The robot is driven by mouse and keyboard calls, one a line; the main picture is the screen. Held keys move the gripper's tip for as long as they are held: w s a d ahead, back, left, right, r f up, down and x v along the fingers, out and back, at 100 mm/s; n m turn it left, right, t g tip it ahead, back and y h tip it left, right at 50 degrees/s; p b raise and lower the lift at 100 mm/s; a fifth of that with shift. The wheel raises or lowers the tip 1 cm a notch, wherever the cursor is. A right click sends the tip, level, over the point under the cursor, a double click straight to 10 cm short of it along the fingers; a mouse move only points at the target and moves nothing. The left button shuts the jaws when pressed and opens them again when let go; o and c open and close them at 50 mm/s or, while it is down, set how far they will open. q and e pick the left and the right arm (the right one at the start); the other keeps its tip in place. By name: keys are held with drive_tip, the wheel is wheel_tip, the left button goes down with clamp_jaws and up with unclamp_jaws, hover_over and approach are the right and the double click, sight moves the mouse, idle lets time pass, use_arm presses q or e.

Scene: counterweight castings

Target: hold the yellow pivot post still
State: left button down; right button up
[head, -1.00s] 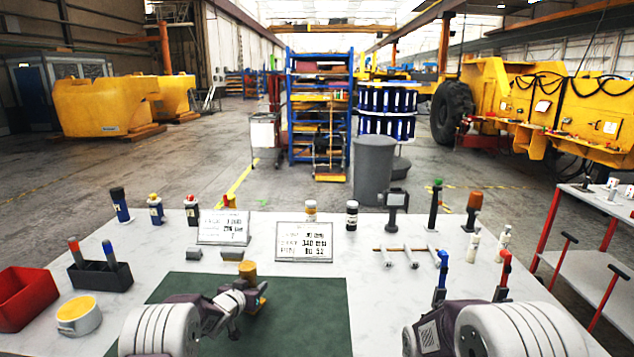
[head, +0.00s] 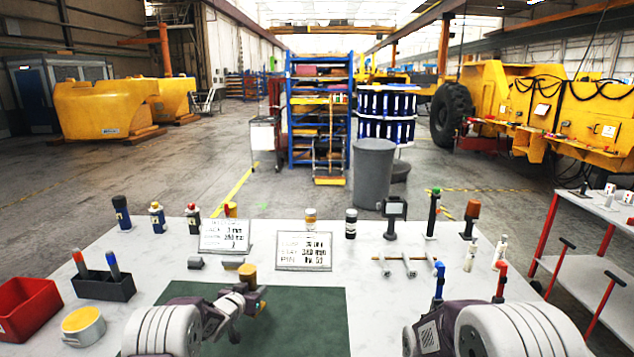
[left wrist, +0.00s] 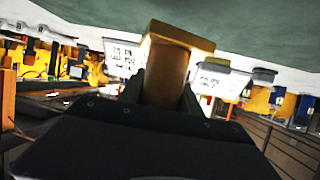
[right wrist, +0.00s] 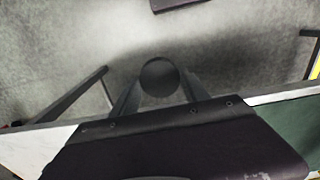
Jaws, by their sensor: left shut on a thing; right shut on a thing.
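The yellow pivot post (head: 247,273) is upright over the far part of the green mat (head: 305,318) in the head view. My left gripper (head: 240,296) is shut around it. In the left wrist view the post (left wrist: 165,75) stands between the fingers, with its wider flange (left wrist: 180,36) at the mat side. I cannot tell whether the flange touches the mat. My right gripper (right wrist: 160,95) is shut on a dark round-ended thing (right wrist: 159,76) in the right wrist view. Its fingertips are not clear in the head view.
Two sign plates (head: 303,250) stand beyond the mat. A red bin (head: 25,308), a black holder (head: 103,287) and a yellow-topped tin (head: 83,326) are at left. Blue-topped (head: 438,282) and red-topped (head: 501,280) tools show by my right arm. White table shows between mat and right arm.

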use_arm(q)
drive_tip(key=shift+w, duration=0.15)
use_arm(e)
drive_tip(key=shift+w+f, duration=0.1)
use_arm(q)
drive_tip(key=s+d+r+m+g+h, duration=0.1)
drive_tip(key=s+d+r+m+h, duration=0.1)
drive_tip(key=s+d, duration=0.3)
drive_tip(key=s+d+r+m+g+h, duration=0.2)
drive_tip(key=s+d+r, duration=0.3)
drive_tip(key=s, duration=0.6)
drive_tip(key=s+d+r+m+g+h, duration=0.2)
drive_tip(key=s+d+r+m+h, duration=0.1)
drive_tip(key=s, duration=0.6)
drive_tip(key=shift+d+r+m+h, duration=0.2)
drive_tip(key=shift+d+m+h, duration=0.35)
drive_tip(key=shift+d, duration=0.6)
